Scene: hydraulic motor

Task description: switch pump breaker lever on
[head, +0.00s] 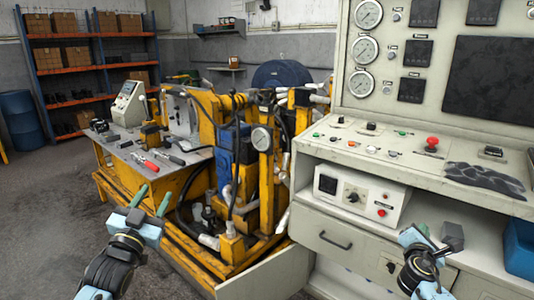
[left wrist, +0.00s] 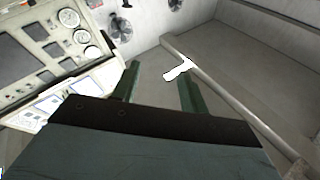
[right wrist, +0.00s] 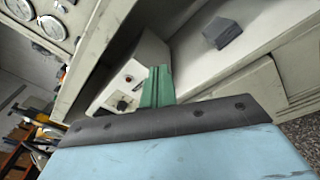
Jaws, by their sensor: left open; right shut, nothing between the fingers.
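No part is clearly marked as the pump breaker lever. A white control box (head: 349,196) on the console's lower shelf has a dark display, a black rotary knob (head: 353,197) and red buttons. The box also shows in the right wrist view (right wrist: 147,52), just beyond my fingers. A second dark knob (head: 391,267) is on the cabinet front. My right gripper (head: 411,236) is shut and empty, in front of the shelf, right of the box. Its closed green fingers show in the right wrist view (right wrist: 157,85).
The yellow rig (head: 265,190) with a gauge stands between my grippers. A tool table (head: 125,150) is behind my left gripper. A dark grey block (head: 452,235) lies on the shelf beside my right gripper. A blue bin (head: 519,247) is at far right. Floor at left is free.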

